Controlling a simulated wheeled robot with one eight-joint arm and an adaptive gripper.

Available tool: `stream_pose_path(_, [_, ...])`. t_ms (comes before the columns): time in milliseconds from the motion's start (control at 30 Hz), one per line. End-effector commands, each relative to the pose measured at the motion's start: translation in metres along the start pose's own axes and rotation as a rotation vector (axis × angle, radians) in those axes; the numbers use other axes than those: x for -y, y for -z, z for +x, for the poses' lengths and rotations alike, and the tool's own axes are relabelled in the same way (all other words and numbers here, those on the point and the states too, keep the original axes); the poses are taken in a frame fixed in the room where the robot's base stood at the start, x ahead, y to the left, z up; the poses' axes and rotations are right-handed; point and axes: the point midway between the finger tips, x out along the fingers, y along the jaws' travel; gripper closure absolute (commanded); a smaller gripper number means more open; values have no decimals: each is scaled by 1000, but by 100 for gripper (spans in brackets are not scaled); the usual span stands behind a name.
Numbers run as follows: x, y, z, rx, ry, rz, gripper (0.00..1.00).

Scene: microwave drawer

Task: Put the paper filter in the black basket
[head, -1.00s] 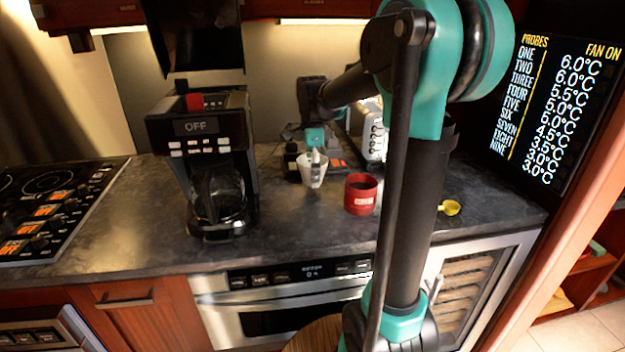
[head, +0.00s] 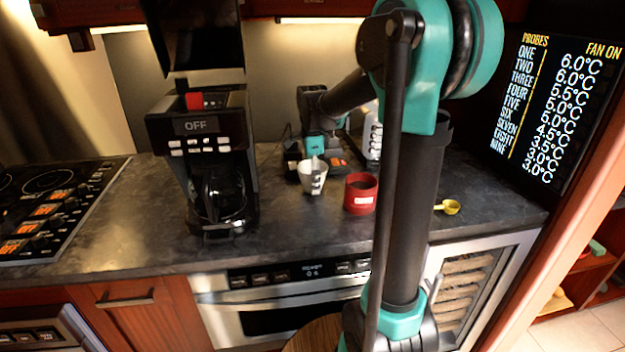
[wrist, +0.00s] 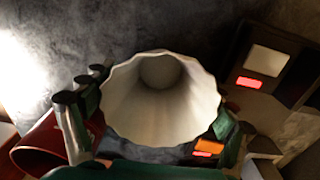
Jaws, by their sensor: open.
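The paper filter (head: 311,180) is a white fluted cone on the counter area behind and left of the red mug. In the wrist view the filter (wrist: 160,100) shows its wide open mouth and pale inside. My gripper (head: 316,163) is at the filter in the head view, with dark finger parts in front of its side. In the wrist view my gripper (wrist: 150,140) is open, with a finger on each side of the filter's lower part. I cannot tell whether the fingers touch it. I cannot make out a black basket for certain.
A black coffee maker (head: 203,130) with a glass pot stands left of the filter. The red mug (head: 360,193) is close on the right; it also shows in the wrist view (wrist: 45,148). A yellow scoop (head: 449,206) lies farther right. A toaster (head: 372,135) stands behind.

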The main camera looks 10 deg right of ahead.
Motion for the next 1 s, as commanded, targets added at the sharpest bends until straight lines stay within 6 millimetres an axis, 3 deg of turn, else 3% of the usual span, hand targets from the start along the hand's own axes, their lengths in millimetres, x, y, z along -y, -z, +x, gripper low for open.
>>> stream_pose_path(267, [0, 0, -17, 0, 0, 0, 15])
stream_pose_path(700, [0, 0, -101, 0, 0, 0, 15])
stream_pose_path(867, [0, 0, -117, 0, 0, 0, 15])
stream_pose_path(900, [0, 0, -120, 0, 0, 0, 10])
stream_pose_path(1000, [2, 1, -137, 0, 0, 0, 10])
